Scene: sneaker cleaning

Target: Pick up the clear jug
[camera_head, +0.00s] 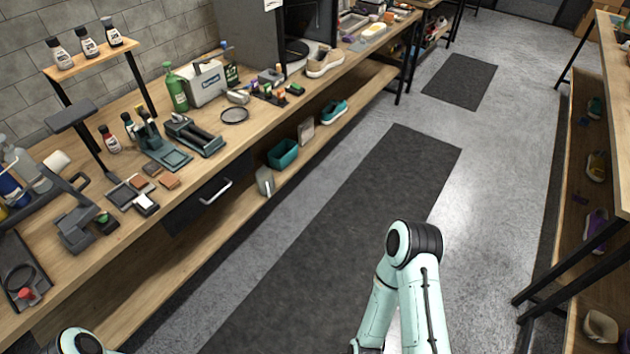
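I cannot pick out a clear jug with certainty. A pale grey, translucent-looking container (265,181) stands on the lower shelf of the left bench, just right of the drawer handle; it is too small to tell whether it is the jug. A clear-looking bottle (28,170) stands on the bench top at the far left. Only upper parts of my arms show at the bottom edge, at the left corner and right of centre. Both grippers are out of view.
The wooden bench (120,235) on the left carries bottles, brushes, trays and a white box (202,82). A teal bin (283,153) and a teal shoe (334,112) are on its lower shelf. A shoe rack (575,215) stands right. The matted floor (340,225) between is clear.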

